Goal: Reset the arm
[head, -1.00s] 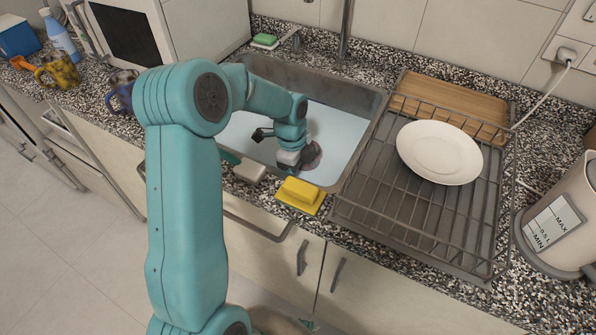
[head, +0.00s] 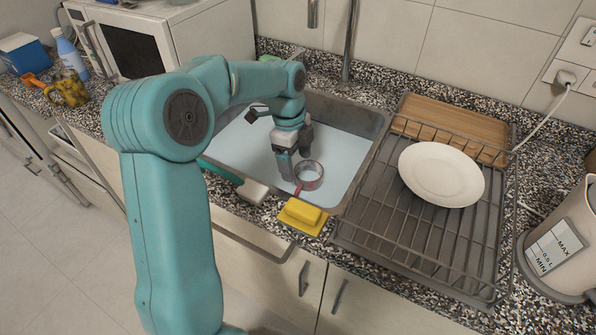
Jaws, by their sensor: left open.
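My left arm reaches in from the left, over the counter to the sink. My left gripper (head: 293,163) points down over the sink basin (head: 345,150), open, with nothing seen between its fingers. A small round, reddish-rimmed thing (head: 309,176), perhaps a mug, lies in the basin just right of and below the fingers in the picture. I cannot tell whether they touch it. My right gripper is not in view.
A yellow sponge (head: 302,213) and a green-handled brush (head: 252,190) lie on the sink's front edge. A dish rack (head: 380,215) holds a white plate (head: 441,174). A kettle (head: 567,245) stands right.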

